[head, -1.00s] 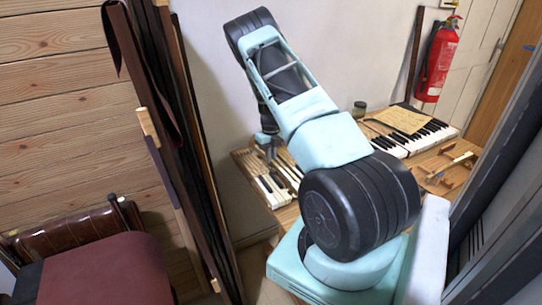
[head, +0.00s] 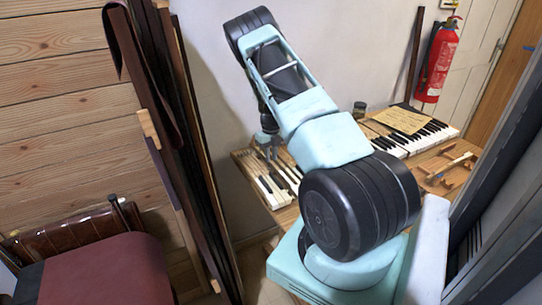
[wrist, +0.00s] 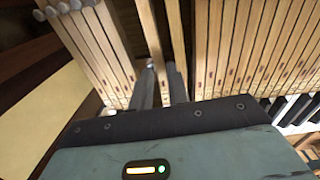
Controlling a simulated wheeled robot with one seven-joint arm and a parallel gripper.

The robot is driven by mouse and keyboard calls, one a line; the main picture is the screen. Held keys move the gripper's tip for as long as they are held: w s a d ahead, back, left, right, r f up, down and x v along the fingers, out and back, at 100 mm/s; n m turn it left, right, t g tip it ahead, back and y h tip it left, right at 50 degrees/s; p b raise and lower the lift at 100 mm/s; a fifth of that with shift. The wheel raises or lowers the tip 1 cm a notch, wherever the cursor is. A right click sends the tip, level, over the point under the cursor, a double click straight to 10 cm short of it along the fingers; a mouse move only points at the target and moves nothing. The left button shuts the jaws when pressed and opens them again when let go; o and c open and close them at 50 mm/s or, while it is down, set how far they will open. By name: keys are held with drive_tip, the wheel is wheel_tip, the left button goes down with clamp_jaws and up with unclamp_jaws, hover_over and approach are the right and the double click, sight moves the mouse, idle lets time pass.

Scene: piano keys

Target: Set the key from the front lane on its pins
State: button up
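Wooden piano keys (head: 274,187) lie in a block at the left end of the bench. In the head view my gripper (head: 270,152) points down over the back part of that block, partly behind my arm. In the wrist view the two narrow grey fingers of my gripper (wrist: 162,72) stand close together, about one key's width apart. A long bare-wood key (wrist: 149,28) runs between them, and they look shut on it. Another wooden key (wrist: 175,32) lies just to its right, with dark gaps around the pair. The pins and the key's underside are hidden.
Several closely packed keys (wrist: 268,45) fill the wrist view's right; more (wrist: 88,38) stand at left. A keyboard section (head: 437,132) carries a paper sheet (head: 402,120) at the back right. A jar (head: 360,109) stands behind. Wooden pieces (head: 452,168) lie on the right.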

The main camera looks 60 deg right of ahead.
drive_tip(key=shift+r+p, duration=0.5)
drive_tip(key=shift+r, duration=0.35)
drive_tip(key=o, duration=0.6)
drive_tip(key=shift+c, duration=0.2)
drive_tip(key=shift+r+p, duration=1.75)
drive_tip(key=shift+r, duration=0.75)
